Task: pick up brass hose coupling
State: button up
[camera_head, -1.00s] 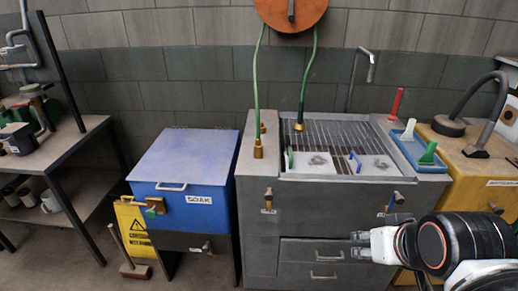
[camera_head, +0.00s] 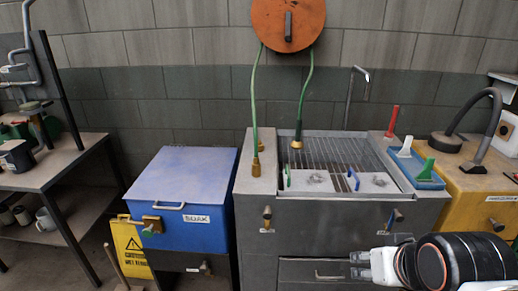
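A brass hose coupling (camera_head: 257,168) stands upright on the left ledge of the grey sink unit, at the lower end of a green hose. A second brass fitting (camera_head: 297,143) is at the end of the other green hose, over the rack at the sink's back left. A smaller brass piece (camera_head: 260,146) shows just behind the first coupling. I cannot tell which of these the task means. My gripper (camera_head: 358,264) is at the lower right, in front of the sink unit and apart from the brass pieces. Its two fingers are spread with nothing visible between them.
The grey sink unit (camera_head: 330,222) has a wire rack, a tap (camera_head: 352,95) and drawers. A blue soak box (camera_head: 180,215) stands left, a yellow cabinet (camera_head: 480,188) right. An orange hose reel (camera_head: 290,22) hangs above. A shelf table (camera_head: 50,165) is far left.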

aim_at(257, 165)
jog(key=i+j+u, duration=0.1)
jog(key=i+u, duration=0.65)
jog(key=i, duration=0.15)
jog(key=i+l+u, duration=0.2)
jog(key=i+u, duration=0.2)
